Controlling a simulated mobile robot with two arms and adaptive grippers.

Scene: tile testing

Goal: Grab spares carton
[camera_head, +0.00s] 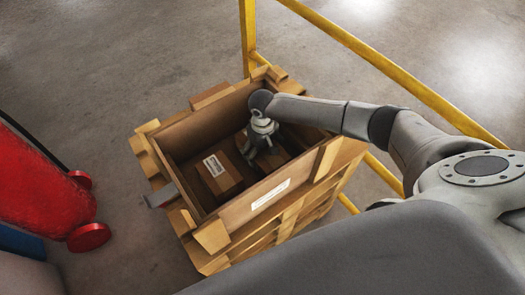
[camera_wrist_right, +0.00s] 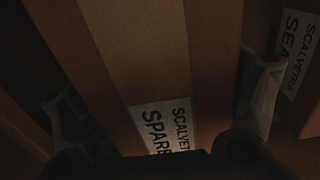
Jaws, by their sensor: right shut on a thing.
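The spares carton (camera_wrist_right: 150,60) is brown with a lighter tape band. A white label on it reads "SCALVETRA SPARE", cut off by my gripper. In the head view my right gripper (camera_head: 258,152) reaches down into an open wooden crate (camera_head: 182,136). In the right wrist view its two fingers stand on either side of the spares carton and are shut on it. The carton is inside the crate; whether it is lifted off the floor I cannot tell. My left gripper is not in view.
Another labelled carton (camera_head: 218,182) lies in the crate at left. A carton labelled "SEA" (camera_wrist_right: 291,85) shows at the right in the wrist view. The crate stands on a pallet (camera_head: 285,225). A yellow rail (camera_head: 400,78) runs behind; a red object (camera_head: 45,185) stands left.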

